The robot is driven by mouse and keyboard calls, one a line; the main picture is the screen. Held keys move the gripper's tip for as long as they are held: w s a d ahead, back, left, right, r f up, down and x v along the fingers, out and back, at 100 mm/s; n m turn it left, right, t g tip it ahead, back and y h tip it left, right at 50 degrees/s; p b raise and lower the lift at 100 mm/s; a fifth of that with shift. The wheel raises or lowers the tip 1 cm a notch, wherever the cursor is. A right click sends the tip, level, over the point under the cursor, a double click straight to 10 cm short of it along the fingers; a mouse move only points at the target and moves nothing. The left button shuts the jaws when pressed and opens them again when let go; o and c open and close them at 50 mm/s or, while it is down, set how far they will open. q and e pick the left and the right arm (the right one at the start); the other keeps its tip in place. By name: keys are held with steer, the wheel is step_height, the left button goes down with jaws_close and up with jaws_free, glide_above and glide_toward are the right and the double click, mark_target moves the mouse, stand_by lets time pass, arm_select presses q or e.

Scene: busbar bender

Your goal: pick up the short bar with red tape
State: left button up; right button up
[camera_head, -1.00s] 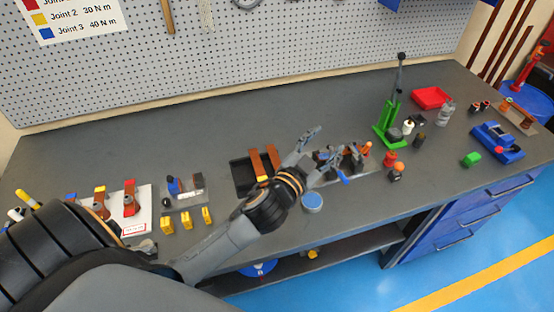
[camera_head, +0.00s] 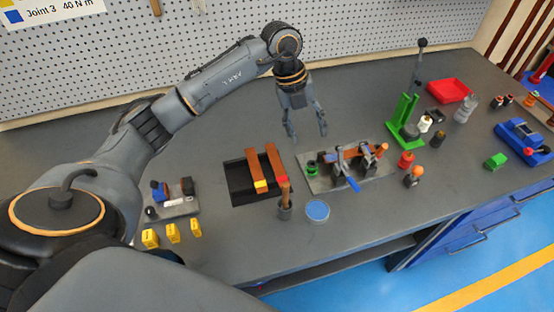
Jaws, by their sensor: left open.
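A black tray (camera_head: 240,196) on the workbench holds two copper-coloured bars side by side. The right bar (camera_head: 274,160) has red tape at its near end. The left bar (camera_head: 255,165) has yellow tape at its near end. The two look similar in length. My left gripper (camera_head: 308,138) is open and empty, fingers pointing down, above the bench to the right of and behind the tray. It is apart from both bars. My right gripper is out of view.
A wooden-handled tool in a dark cup (camera_head: 285,212) stands close in front of the red-taped bar. A blue-topped round tin (camera_head: 317,211) is beside it. A bending fixture (camera_head: 345,172) sits right of the tray, with a green press (camera_head: 404,137) farther right. The bench behind the tray is clear.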

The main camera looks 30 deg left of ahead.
arm_select(q)
steer(key=a+r+n+y, duration=0.2)
steer(key=a+y, duration=0.2)
steer(key=a, duration=0.5)
steer(key=p, duration=0.2)
glide_above(273, 154)
steer(key=shift+g, duration=0.4)
steer(key=f, duration=0.8)
steer(key=shift+w+f, duration=0.3)
steer(key=shift+w, duration=0.05)
steer(key=f, duration=0.1)
steer(key=f+p, duration=0.1)
steer(key=f, duration=0.1)
steer(key=f+p, duration=0.1)
steer(key=shift+s+f, duration=0.4)
steer(key=shift+f, duration=0.3)
steer(key=shift+r, duration=0.1)
jaws_close()
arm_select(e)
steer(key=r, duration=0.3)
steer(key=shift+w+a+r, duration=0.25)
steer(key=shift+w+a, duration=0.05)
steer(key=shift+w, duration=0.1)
